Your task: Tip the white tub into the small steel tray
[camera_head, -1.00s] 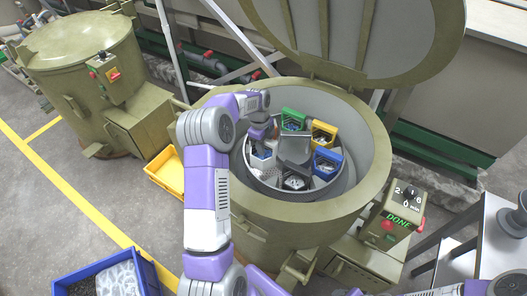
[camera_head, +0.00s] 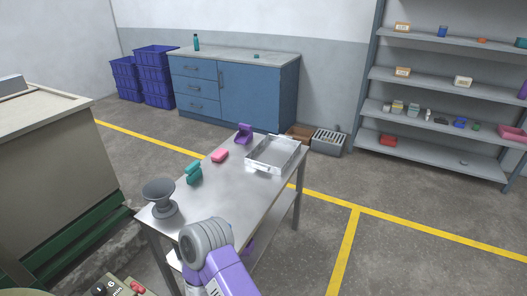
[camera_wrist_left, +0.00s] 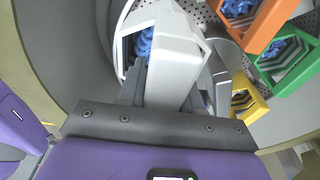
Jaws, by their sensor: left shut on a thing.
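The white tub (camera_wrist_left: 178,62) is in the left wrist view, inside a round barrel, with blue parts showing in its opening. My left gripper (camera_wrist_left: 165,98) is shut on it; the dark fingers are partly hidden by the tub. The small steel tray (camera_head: 262,163) stands on a steel table in the head view. It is shallow, looks empty, and is far from the left gripper. A purple and grey link of my arm shows at the bottom of the head view. My right gripper is out of sight.
Orange (camera_wrist_left: 268,22), green (camera_wrist_left: 293,62) and yellow (camera_wrist_left: 247,100) tubs crowd the white tub on the perforated barrel floor. The steel table (camera_head: 222,190) also holds a grey funnel-shaped stand (camera_head: 161,199), a teal item (camera_head: 193,173), a pink block (camera_head: 220,156) and a purple item (camera_head: 244,132).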

